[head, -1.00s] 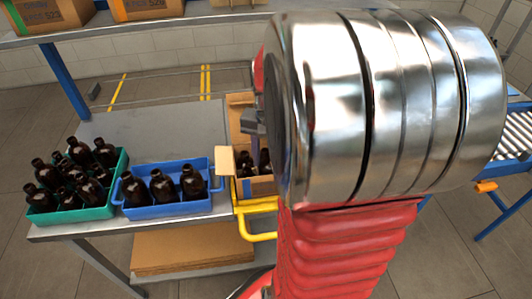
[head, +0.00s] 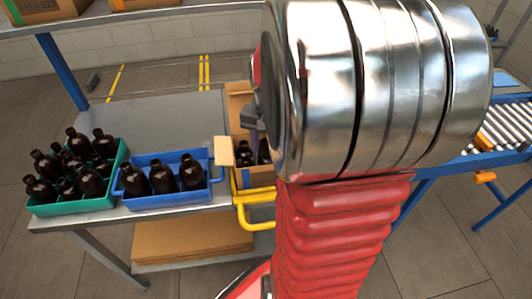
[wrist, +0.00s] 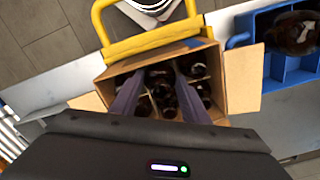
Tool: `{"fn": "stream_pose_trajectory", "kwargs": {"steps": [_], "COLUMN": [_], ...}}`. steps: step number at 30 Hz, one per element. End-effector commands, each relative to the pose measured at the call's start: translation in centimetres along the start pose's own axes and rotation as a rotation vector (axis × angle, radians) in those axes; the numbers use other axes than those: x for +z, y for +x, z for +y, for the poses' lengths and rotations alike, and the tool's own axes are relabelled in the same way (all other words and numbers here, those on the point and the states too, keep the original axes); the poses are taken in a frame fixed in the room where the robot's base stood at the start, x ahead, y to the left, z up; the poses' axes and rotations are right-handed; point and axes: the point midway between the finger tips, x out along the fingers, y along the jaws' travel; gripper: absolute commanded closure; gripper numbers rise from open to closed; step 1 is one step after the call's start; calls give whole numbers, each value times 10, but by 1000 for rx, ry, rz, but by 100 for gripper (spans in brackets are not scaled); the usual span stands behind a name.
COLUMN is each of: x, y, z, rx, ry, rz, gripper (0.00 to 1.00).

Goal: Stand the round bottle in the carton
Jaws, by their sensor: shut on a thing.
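The open cardboard carton (wrist: 232,85) stands with its flaps spread and several dark amber bottles inside; it also shows in the head view (head: 262,181). My gripper (wrist: 160,80) reaches down into the carton, its two fingers on either side of a dark bottle (wrist: 162,96). It is shut on this round bottle, which sits low among the others between the cardboard dividers. The bottle's base is hidden, so I cannot tell whether it touches the carton floor. In the head view my arm covers the carton's right side and most of the gripper.
A blue tray (head: 170,202) with several bottles stands left of the carton, and a green crate (head: 75,209) of bottles is further left. A yellow handle (wrist: 150,42) runs along the carton's side. The grey table (head: 170,125) is clear behind the trays. A roller conveyor stands right.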

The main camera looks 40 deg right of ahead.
Motion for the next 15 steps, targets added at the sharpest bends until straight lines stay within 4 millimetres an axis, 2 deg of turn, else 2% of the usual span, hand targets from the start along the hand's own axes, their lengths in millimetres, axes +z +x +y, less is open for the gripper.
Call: {"fn": "stream_pose_trajectory", "kwargs": {"steps": [15], "x": [0], "y": [9], "z": [0], "rx": [0], "ry": [1], "rz": [0], "gripper": [83]}}
